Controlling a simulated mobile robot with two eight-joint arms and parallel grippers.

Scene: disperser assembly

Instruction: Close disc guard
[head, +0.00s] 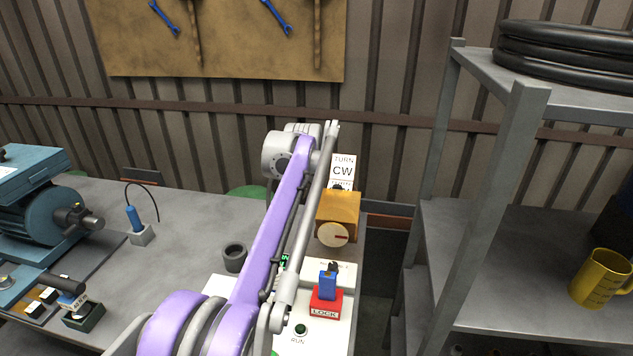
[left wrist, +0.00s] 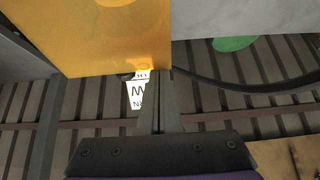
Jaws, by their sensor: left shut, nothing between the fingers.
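An orange box (head: 338,209) with a round pale dial (head: 332,235) stands at the back right of the bench. I cannot tell for sure which part is the disc guard. My purple left arm reaches over the bench, and its gripper is hidden in the head view. In the left wrist view my left gripper (left wrist: 158,74) is shut and empty, its tips close to the lower edge of the orange box (left wrist: 100,38). I cannot tell whether they touch. A white TURN CW sign (head: 343,170) stands behind the box. My right gripper is not in view.
A blue padlock (head: 327,285) sits on a red LOCK block (head: 325,303) near a green RUN button (head: 301,329). A dark ring (head: 234,258) lies left of my arm. A blue motor (head: 45,215) stands left; a shelf rack (head: 515,110) stands right.

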